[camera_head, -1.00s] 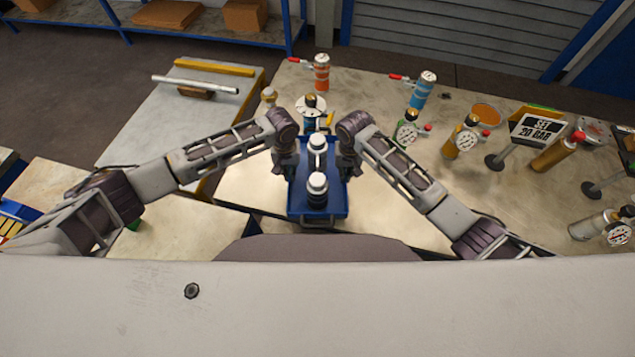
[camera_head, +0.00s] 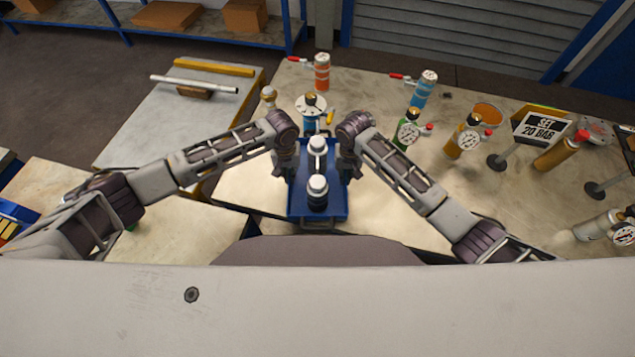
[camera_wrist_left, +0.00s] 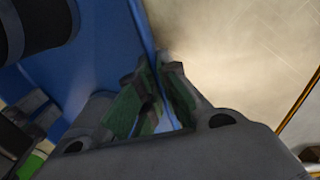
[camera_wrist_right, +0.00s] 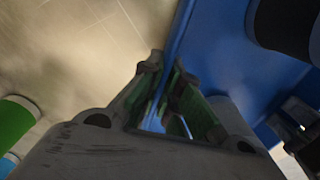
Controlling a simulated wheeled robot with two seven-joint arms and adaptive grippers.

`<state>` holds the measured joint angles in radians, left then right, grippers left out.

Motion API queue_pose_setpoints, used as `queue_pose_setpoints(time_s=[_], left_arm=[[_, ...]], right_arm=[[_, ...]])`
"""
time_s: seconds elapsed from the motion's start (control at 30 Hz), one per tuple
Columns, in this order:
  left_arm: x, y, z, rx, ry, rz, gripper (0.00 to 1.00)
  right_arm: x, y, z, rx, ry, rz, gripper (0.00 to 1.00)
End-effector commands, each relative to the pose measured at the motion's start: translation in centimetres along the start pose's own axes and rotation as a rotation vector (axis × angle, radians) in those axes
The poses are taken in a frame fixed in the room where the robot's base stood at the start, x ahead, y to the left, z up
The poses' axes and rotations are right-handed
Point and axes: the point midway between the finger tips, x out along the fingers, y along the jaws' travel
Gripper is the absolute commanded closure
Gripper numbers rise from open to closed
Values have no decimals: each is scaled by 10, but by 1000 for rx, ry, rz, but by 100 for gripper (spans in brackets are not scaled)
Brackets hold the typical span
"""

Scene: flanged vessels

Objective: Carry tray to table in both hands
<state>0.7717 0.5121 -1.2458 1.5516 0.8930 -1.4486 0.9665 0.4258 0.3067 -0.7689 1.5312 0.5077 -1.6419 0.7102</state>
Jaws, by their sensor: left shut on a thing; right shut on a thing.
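The blue tray (camera_head: 330,211) is in the middle of the head view, over the near edge of the table (camera_head: 245,185). Two dark vessels with white tops stand upright on it, a nearer vessel (camera_head: 317,193) and a farther vessel (camera_head: 317,150). My left gripper (camera_head: 287,174) is shut on the tray's left wall; the wall also shows between the fingers in the left wrist view (camera_wrist_left: 160,95). My right gripper (camera_head: 347,174) is shut on the right wall, seen in the right wrist view (camera_wrist_right: 165,90). Whether the tray touches the table is hidden.
A blue gauge vessel (camera_head: 310,108) stands just beyond the tray. A green vessel (camera_head: 409,130), an orange vessel (camera_head: 322,72), a yellow vessel (camera_head: 463,138) and a "SET 20 BAR" sign (camera_head: 537,130) stand to the right and back. A side table (camera_head: 160,110) is at left.

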Motion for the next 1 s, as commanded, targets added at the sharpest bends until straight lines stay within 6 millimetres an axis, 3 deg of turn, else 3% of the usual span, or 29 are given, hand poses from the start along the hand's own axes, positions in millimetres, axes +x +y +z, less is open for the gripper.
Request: queue_pose_setpoints(time_s=[0.63, 0.8, 1.0], left_arm=[[10, -2, -2, -2, 2, -2, 100], [10, -2, 0, -2, 0, -3, 74], [10, -1, 0, -1, 0, -2, 73]], right_arm=[[10, 2, -1, 2, 2, 3, 100], [10, 2, 0, 2, -1, 3, 74], [10, 1, 0, 1, 0, 2, 73]])
